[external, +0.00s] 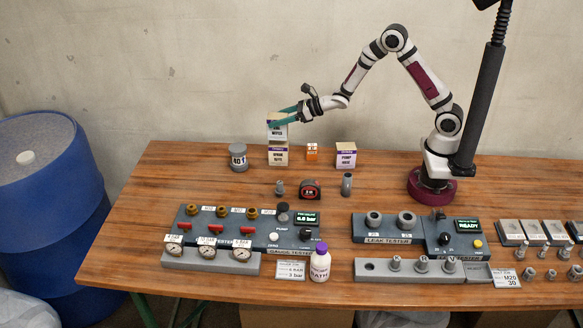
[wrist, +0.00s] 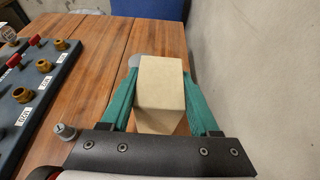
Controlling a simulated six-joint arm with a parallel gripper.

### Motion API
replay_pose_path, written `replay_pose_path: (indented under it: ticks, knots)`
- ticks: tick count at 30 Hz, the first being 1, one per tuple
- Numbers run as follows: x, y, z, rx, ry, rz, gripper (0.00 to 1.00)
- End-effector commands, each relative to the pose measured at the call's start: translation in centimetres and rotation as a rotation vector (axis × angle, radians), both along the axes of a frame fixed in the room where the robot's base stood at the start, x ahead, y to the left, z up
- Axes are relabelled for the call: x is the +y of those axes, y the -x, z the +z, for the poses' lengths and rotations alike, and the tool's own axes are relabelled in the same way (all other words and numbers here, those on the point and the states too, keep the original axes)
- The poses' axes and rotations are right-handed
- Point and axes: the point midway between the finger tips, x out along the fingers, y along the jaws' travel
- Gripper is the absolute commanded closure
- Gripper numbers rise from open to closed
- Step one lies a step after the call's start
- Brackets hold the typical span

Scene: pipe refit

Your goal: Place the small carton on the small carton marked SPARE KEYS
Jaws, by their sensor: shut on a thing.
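My gripper (external: 284,116) is shut on a small cream carton (external: 277,131), its label seeming to read WIPES. The carton is upright between the teal fingers, directly above the small carton marked SPARE KEYS (external: 278,157), which stands on the table. The two look in line; I cannot tell whether they touch. In the wrist view the held carton (wrist: 161,84) fills the space between the fingers of my gripper (wrist: 161,95) and hides what is below it.
A grey canister (external: 238,158) stands left of the SPARE KEYS carton. A small orange box (external: 312,152) and a carton marked PUMP (external: 345,157) stand to its right. A tape measure (external: 311,190) and gauge tester (external: 235,228) are in front.

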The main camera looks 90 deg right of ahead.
Motion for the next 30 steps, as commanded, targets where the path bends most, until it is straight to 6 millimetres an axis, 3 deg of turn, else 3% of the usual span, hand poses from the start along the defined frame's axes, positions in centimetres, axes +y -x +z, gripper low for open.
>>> replay_pose_path:
  ticks: [1, 4, 14, 15, 18, 20, 30]
  knots:
    - [0.0, 0.1, -1.2, 0.005, -0.002, -0.001, 0.96]
    - [0.0, 0.0, -2.4, 0.001, 0.0, 0.0, 0.96]
    - [0.0, 0.0, -2.7, 0.001, 0.0, 0.0, 0.96]
    - [0.0, 0.0, -2.8, 0.001, 0.0, 0.0, 0.34]
    - [0.0, 0.0, -2.7, 0.0, 0.0, 0.0, 0.16]
    - [0.0, 0.0, -2.7, 0.0, 0.0, 0.0, 0.08]
    - [-0.1, 0.3, -2.2, -0.001, 0.0, -0.001, 0.08]
